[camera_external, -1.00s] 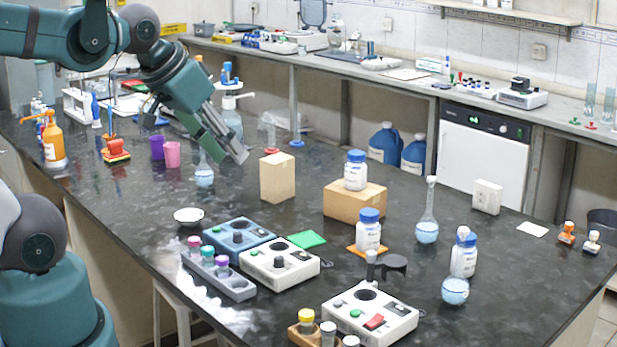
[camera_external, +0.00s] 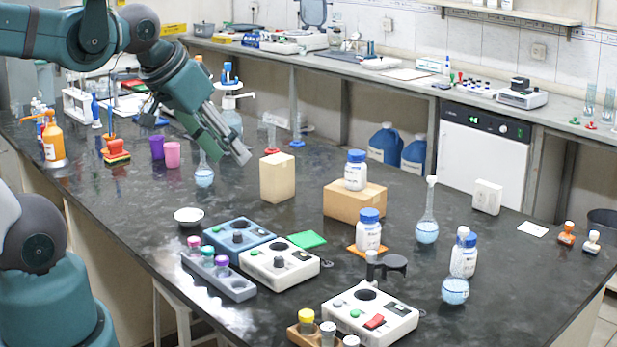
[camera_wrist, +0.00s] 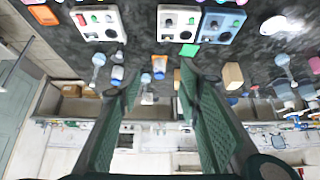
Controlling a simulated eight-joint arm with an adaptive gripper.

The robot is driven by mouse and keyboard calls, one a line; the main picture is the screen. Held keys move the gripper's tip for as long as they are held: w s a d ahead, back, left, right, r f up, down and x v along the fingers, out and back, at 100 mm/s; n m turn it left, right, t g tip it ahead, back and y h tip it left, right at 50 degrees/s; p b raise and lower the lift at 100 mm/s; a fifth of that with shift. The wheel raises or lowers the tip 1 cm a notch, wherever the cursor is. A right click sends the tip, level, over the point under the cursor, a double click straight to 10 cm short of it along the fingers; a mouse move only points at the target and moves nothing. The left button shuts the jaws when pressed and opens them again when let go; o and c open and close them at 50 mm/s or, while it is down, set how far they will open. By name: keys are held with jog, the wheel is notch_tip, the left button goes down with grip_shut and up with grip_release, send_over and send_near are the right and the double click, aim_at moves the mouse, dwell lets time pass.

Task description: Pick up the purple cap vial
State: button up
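The purple cap vial (camera_external: 222,261) stands upright in a grey rack (camera_external: 238,290) near the front edge of the bench. It is at the right end of a row, beside a teal cap vial (camera_external: 208,251) and a pink cap vial (camera_external: 194,242). My gripper (camera_external: 243,156) hangs above the bench, well behind and above the rack, pointing down to the right. In the wrist view my gripper (camera_wrist: 160,85) shows its two green fingers apart with nothing held between them. I cannot clearly make out the purple cap vial in the wrist view.
A blue device (camera_external: 262,237) and a white device (camera_external: 302,272) stand right of the rack. A white bowl (camera_external: 188,214) is behind it. A tan box (camera_external: 277,178) and a round flask (camera_external: 204,176) stand near my gripper. Dark bench surface lies clear left of the bowl.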

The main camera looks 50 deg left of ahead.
jog(key=n+g+b, duration=0.4)
jog(key=n+g, duration=0.3)
jog(key=n, duration=0.8)
send_over(221, 259)
jog(key=f, duration=2.1)
jog(key=shift+w+d, duration=0.2)
jog(key=shift+s+a+f+n, duration=0.15)
jog(key=shift+a+f+n, duration=0.15)
jog(key=shift+f+n, duration=0.4)
jog(key=shift+f, duration=0.1)
jog(key=shift+f, duration=0.15)
jog(key=shift+f+b, duration=0.3)
jog(key=shift+f, duration=0.85)
